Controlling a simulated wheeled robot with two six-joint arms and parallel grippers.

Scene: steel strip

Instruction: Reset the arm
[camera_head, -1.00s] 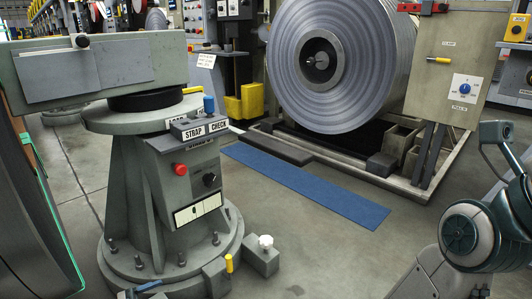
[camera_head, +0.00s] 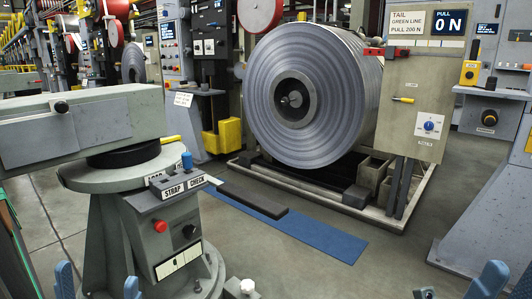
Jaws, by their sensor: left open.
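My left gripper (camera_head: 98,284) shows at the bottom left as two blue fingertips standing well apart. It is open, with nothing seen between the tips, in front of the grey pedestal's base. At the bottom right edge, blue finger parts of my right gripper (camera_head: 490,280) show. They are cut off by the frame, so its jaw opening is unclear. Most of both arms is out of view.
A grey pedestal (camera_head: 115,225) with a strap check box (camera_head: 183,182) stands at left. A large steel coil (camera_head: 265,110) sits behind a blue floor strip (camera_head: 320,235). A control panel (camera_head: 415,115) stands right of it.

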